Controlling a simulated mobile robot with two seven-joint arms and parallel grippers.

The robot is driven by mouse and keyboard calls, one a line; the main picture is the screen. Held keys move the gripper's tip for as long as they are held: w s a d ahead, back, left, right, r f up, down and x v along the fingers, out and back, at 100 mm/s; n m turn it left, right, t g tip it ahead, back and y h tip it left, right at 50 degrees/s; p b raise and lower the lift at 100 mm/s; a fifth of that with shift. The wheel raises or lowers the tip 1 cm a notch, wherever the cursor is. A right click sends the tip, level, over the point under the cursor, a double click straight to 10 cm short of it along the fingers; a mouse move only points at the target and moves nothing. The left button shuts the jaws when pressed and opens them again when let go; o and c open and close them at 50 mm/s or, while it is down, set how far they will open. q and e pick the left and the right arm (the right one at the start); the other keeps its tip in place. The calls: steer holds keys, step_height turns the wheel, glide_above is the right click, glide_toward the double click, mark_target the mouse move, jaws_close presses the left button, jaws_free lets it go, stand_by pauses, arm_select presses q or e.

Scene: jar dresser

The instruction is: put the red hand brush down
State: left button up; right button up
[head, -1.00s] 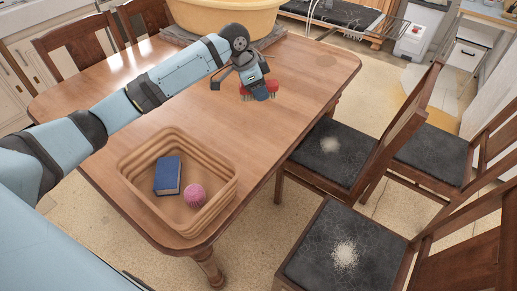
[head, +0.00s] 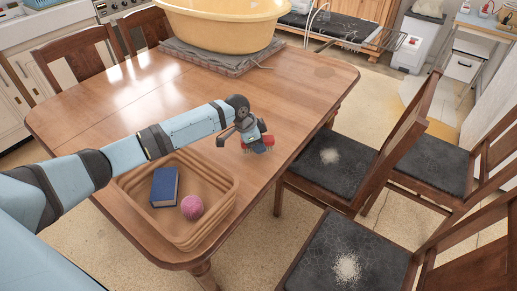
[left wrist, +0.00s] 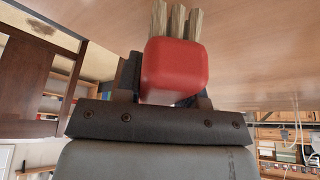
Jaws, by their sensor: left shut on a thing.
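The red hand brush (head: 268,140) is in my left gripper (head: 258,143), over the right part of the wooden table (head: 300,85) in the head view. In the left wrist view the brush shows as a red block (left wrist: 175,68) with pale bristle tufts, held between the fingers of the left gripper (left wrist: 170,95). The tufts are close to the wooden surface; I cannot tell if they touch it. Much of the brush is hidden by the gripper in the head view. My right gripper is not in view.
A tan basket (head: 222,222) with a blue book (head: 165,187) and a pink ball (head: 192,207) stands at the table's near end. A yellow tub (head: 225,25) is on a grey cloth (head: 222,62) at the far end. Chairs (head: 325,158) line the right side. Mid-table is clear.

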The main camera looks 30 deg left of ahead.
arm_select(q)
steer(key=shift+f, duration=1.15)
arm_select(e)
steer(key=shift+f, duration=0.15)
arm_select(q)
steer(key=shift+f, duration=0.1)
steer(key=o, duration=0.8)
steer(key=p+v, duration=0.1)
steer(key=v, duration=1.1)
steer(key=shift+d, duration=0.1)
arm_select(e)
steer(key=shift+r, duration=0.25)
